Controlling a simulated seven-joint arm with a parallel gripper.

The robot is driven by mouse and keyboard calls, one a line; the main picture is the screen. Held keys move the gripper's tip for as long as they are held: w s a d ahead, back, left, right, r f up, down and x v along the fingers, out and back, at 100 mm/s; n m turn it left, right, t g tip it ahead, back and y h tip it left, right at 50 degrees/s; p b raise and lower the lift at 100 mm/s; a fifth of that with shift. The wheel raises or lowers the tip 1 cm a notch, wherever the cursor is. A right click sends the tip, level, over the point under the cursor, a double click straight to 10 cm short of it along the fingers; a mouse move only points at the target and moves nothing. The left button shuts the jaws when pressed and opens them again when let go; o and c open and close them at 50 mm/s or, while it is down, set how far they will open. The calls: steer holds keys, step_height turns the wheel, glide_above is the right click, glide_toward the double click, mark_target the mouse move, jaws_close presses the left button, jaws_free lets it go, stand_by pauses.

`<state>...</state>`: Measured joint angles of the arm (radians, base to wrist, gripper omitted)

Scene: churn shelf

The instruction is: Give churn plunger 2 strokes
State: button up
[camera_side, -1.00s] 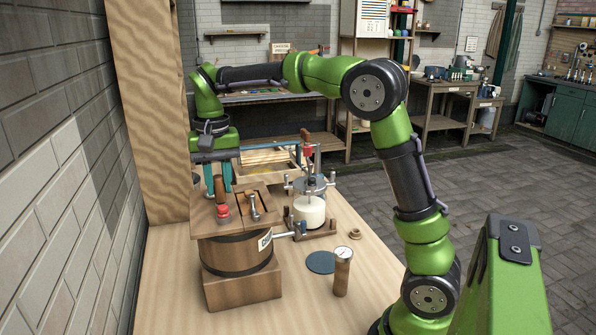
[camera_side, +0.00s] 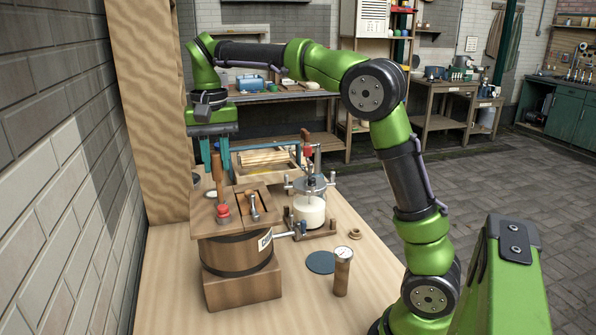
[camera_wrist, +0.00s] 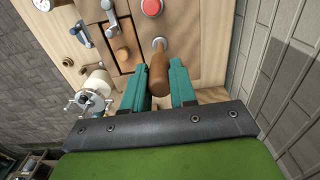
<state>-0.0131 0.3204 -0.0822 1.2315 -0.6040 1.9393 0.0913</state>
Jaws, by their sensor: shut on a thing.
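The churn (camera_side: 228,258) is a wooden tub with a dark band and a square wooden lid (camera_side: 268,204), on a block at the left of the table in the side view. Its plunger (camera_side: 221,186) is a brown wooden handle standing upright out of the lid. My gripper (camera_side: 215,160) points down over the lid, its teal fingers shut on the upper part of the handle. The wrist view shows the plunger handle (camera_wrist: 158,72) between the two fingers, with a metal collar at its foot. The plunger's lower end inside the tub is hidden.
A red knob (camera_side: 223,211) and a metal crank (camera_side: 254,206) sit on the lid beside the plunger. A metal-framed device with a white jar (camera_side: 309,211) stands to the right. A wooden cylinder with a gauge (camera_side: 342,272) and a dark disc (camera_side: 321,262) are nearer.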

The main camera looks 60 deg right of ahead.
mark_target(218, 179)
stand_by(0.3)
steer(key=shift+f, duration=2.6)
steer(key=o, duration=1)
steer(key=shift+o, duration=0.2)
steer(key=shift+r, duration=3.55)
steer(key=shift+s, duration=0.1)
